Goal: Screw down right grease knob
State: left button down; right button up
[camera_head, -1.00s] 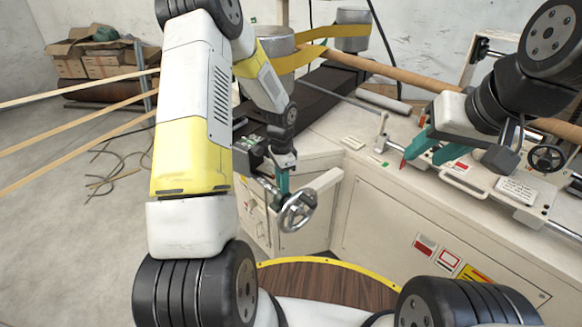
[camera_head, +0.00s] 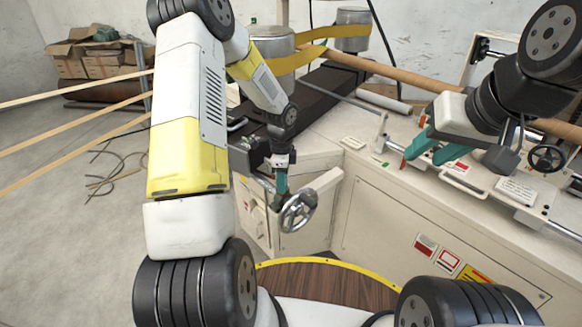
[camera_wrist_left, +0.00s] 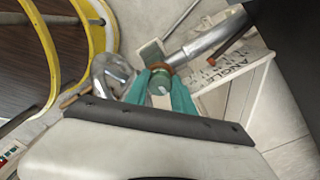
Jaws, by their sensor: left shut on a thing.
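My left gripper (camera_head: 282,186) reaches down just behind the metal handwheel (camera_head: 298,210), at the corner of the cream machine. In the left wrist view its teal fingers (camera_wrist_left: 160,88) are closed on a small round grey-green knob (camera_wrist_left: 160,86), which looks like the grease knob. The fingers cover the knob's sides, and a brown ring shows behind it by a metal shaft (camera_wrist_left: 205,42). In the head view the knob is hidden. The handwheel also shows left of the fingers (camera_wrist_left: 108,72). My right gripper (camera_head: 428,148) is open and empty above the machine top.
The cream machine (camera_head: 385,215) fills the right, with a red-tipped part near my right gripper and a small black handwheel (camera_head: 546,158). A yellow-edged wooden turntable (camera_head: 325,280) lies in front. Grey floor is open at left, with loose cables.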

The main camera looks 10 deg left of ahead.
pick_arm(q)
jog(key=shift+w+r, duration=0.1)
jog(key=c, duration=1.3)
grip_release()
jog(key=shift+c, duration=0.2)
notch_tip(320, 180, up, 8)
jog(key=shift+f, duration=0.15)
jog(key=s+r+n+t, duration=0.1)
jog(key=s+r+n, duration=0.3)
jog(key=r, duration=0.6)
jog(key=s+d+r+n+t+h, duration=0.1)
jog(key=s+r+n+t, duration=0.1)
jog(key=s+r+n, duration=0.4)
jog(key=s+d+r+n+t+h, duration=0.1)
jog(key=s+r+n+t, duration=0.2)
jog(key=s, duration=1.1)
notch_tip(320, 180, up, 5)
jog(key=n, duration=0.3)
jog(key=shift+s+r, duration=0.2)
jog(key=shift+s, duration=0.1)
